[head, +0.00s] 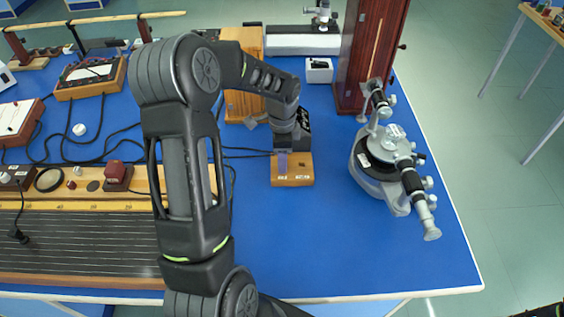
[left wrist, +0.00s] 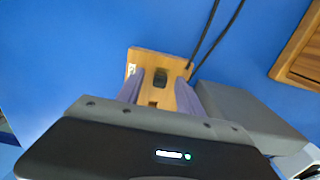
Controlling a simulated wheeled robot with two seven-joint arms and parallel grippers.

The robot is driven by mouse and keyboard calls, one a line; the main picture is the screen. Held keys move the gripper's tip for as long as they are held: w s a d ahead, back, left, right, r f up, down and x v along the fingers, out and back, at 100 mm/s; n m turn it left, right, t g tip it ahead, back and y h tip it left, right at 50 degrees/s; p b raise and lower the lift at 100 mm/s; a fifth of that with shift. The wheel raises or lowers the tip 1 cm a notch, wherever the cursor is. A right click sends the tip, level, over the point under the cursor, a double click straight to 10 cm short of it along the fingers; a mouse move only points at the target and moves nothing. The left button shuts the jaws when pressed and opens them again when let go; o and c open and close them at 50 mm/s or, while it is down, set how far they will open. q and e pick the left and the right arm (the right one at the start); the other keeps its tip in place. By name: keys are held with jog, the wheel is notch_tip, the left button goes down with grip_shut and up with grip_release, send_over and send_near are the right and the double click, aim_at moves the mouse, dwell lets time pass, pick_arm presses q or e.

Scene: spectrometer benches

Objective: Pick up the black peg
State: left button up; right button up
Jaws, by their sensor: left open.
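The black peg (left wrist: 160,77) shows in the left wrist view as a small dark piece at the wooden block (left wrist: 145,58), between my finger lines. The same wooden block (head: 293,178) stands on the blue bench in the head view, with small white labels on its front. There the peg is hidden by my arm and gripper. My left gripper (head: 284,161) points down over the block. In the left wrist view its two purple fingers (left wrist: 159,88) are apart, one on each side of the peg. I cannot tell whether they touch it. My right gripper is not in view.
A spectrometer (head: 385,150) stands right of the block. A tall reddish wooden cabinet (head: 372,45) and a small white box (head: 319,72) stand behind. Black cables (head: 110,140) run across the left of the bench, behind a long ruled wooden board (head: 80,207). The bench front right is clear.

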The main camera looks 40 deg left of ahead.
pick_arm(q)
grip_shut()
dwell(0.5)
